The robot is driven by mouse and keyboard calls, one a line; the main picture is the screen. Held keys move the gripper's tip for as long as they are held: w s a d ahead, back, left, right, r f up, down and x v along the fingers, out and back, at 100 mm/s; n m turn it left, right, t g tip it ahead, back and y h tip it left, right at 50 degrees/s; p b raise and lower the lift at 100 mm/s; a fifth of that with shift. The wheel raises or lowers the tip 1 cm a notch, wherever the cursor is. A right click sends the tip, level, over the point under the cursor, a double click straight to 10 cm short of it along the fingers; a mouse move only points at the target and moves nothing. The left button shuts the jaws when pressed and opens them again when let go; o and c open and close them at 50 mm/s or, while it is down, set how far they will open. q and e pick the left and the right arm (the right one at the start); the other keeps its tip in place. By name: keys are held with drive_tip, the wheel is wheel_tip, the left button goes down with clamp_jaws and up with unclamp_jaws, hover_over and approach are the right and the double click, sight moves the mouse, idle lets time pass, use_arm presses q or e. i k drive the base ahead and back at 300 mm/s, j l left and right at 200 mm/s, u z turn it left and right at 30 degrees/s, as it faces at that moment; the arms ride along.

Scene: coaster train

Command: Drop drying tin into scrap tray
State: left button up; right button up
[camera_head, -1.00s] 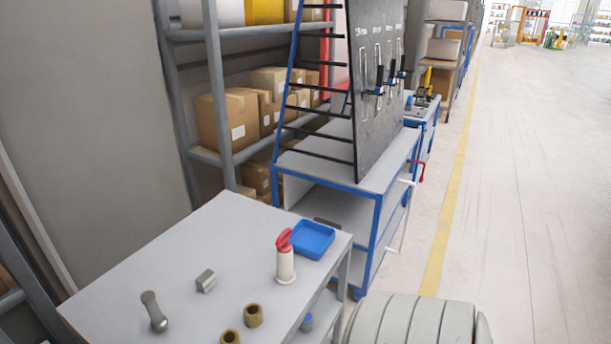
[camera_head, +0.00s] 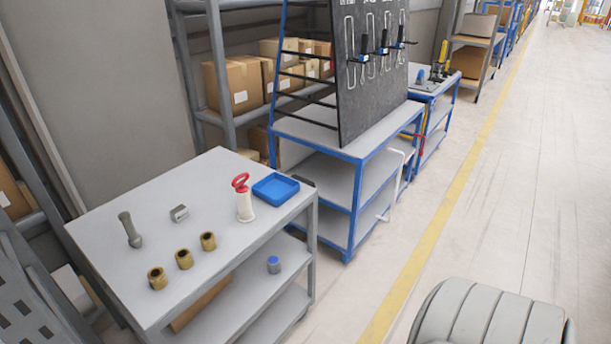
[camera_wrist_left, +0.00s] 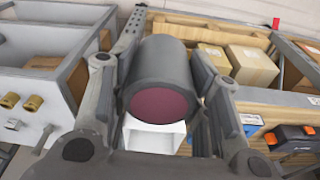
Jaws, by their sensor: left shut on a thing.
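My left gripper (camera_wrist_left: 163,88) fills the middle of the left wrist view. It is shut on a dark grey cylinder (camera_wrist_left: 165,60) with a maroon end face, which looks like the drying tin. One finger lies on each side of it. Neither the gripper nor the cylinder shows in the head view. A shallow blue tray (camera_head: 275,189) sits at the far right corner of the grey table (camera_head: 185,290). It looks empty; I cannot tell if it is the scrap tray. My right gripper is not in view.
A red-and-white plunger-like item (camera_head: 244,198) stands beside the blue tray. Brass rings (camera_head: 184,259), a grey handled tool (camera_head: 130,231) and a small metal block (camera_head: 180,213) are on the table.

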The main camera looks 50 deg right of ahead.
sight(271, 192)
drive_tip(key=z, duration=1.35)
drive_tip(key=i+z, duration=0.1)
drive_tip(key=z, duration=2.65)
drive_tip(key=j+z, duration=0.1)
drive_tip(key=z, duration=1.65)
drive_tip(key=j+z, duration=0.15)
drive_tip(key=z, duration=0.6)
drive_tip(key=k+z, duration=0.1)
drive_tip(key=z, duration=0.3)
drive_tip(key=k+j+z, duration=0.1)
drive_tip(key=z, duration=0.2)
drive_tip(key=k+z, duration=0.35)
drive_tip(key=k+u, duration=0.1)
drive_tip(key=u, duration=0.4)
drive_tip(key=k+j+u, duration=0.1)
drive_tip(key=u, duration=0.35)
